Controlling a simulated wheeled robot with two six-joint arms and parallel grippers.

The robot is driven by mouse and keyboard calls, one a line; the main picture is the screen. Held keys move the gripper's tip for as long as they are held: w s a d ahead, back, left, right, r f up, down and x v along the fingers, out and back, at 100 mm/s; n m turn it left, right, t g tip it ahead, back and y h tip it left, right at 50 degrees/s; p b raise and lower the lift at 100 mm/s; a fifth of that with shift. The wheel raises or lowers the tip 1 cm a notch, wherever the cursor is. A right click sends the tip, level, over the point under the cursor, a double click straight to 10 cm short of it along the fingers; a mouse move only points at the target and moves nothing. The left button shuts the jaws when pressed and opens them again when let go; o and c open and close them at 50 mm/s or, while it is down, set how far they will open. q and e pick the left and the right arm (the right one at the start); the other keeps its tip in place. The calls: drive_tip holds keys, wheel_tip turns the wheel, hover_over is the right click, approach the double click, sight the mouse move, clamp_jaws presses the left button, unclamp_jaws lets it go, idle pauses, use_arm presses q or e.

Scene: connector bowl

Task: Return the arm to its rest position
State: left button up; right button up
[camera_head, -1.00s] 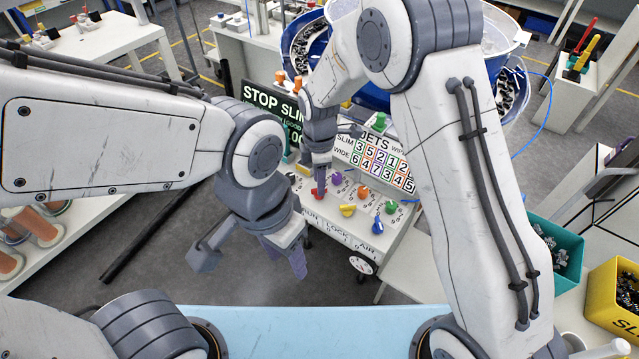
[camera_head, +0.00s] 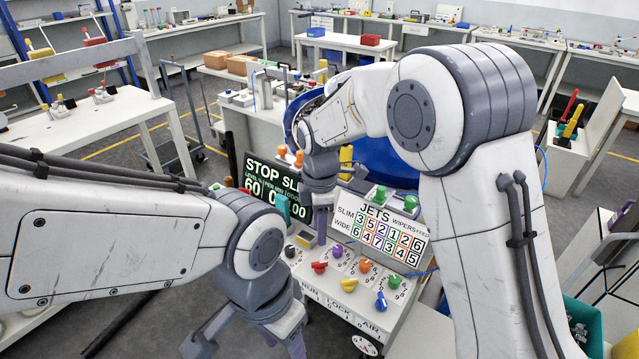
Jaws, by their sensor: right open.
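My right arm (camera_head: 490,180) reaches in from the right and bends over the control panel (camera_head: 345,300). Its gripper (camera_head: 321,232) is open and points down above the back part of the panel, just behind the red knob (camera_head: 319,267). I see no object between its fingers, which show nearly edge-on. My left arm (camera_head: 110,235) comes in from the left. Its gripper (camera_head: 248,345) hangs in front of the panel with its fingers spread apart and empty, partly cut off by the bottom edge.
The panel also bears purple (camera_head: 337,252), orange (camera_head: 365,265), yellow (camera_head: 349,285) and blue (camera_head: 381,301) knobs. Behind it stand a number board (camera_head: 380,235), a dark display (camera_head: 272,190) and a blue bowl (camera_head: 372,165), partly hidden by my right arm. A teal bin (camera_head: 583,325) is at lower right.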

drive_tip(key=s+d+r+m, duration=0.2)
drive_tip(key=s+m, duration=0.4)
drive_tip(key=s, duration=0.7)
drive_tip(key=s+d+r+m+y, duration=0.1)
drive_tip(key=s+m, duration=0.5)
drive_tip(key=s, duration=0.8)
wheel_tip(320, 180, up, 2)
drive_tip(key=shift+d+m, duration=0.4)
drive_tip(key=shift+d, duration=0.3)
drive_tip(key=shift+d, duration=0.1)
